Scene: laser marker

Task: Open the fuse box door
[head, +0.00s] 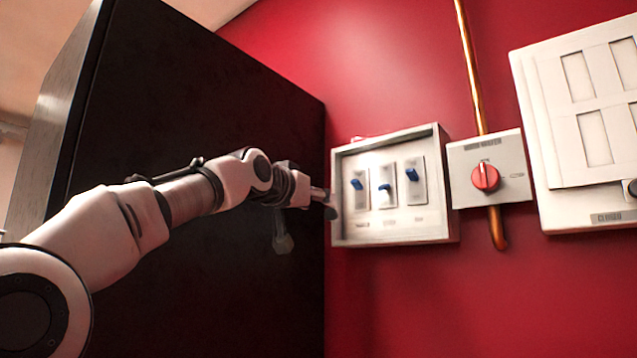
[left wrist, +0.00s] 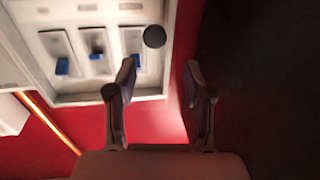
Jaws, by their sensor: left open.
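The fuse box (head: 448,228) is a white framed case on the red wall with three blue toggle switches showing inside. It is upside down in the left wrist view (left wrist: 72,100). A separate door panel cannot be made out; it may be clear or lie over the front. A round black knob (left wrist: 154,36) shows by the box's side edge in the left wrist view. My left gripper (head: 308,218) is open at the box's left edge. In the left wrist view its fingers (left wrist: 160,78) are apart with nothing between them, and the knob lies beyond them. My right gripper is out of view.
A tall black cabinet (head: 200,120) stands close on the left, beside my left arm. Right of the box are a red rotary switch (head: 485,177), a copper pipe (head: 468,60) and a large white panel (head: 545,150). The red wall below is clear.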

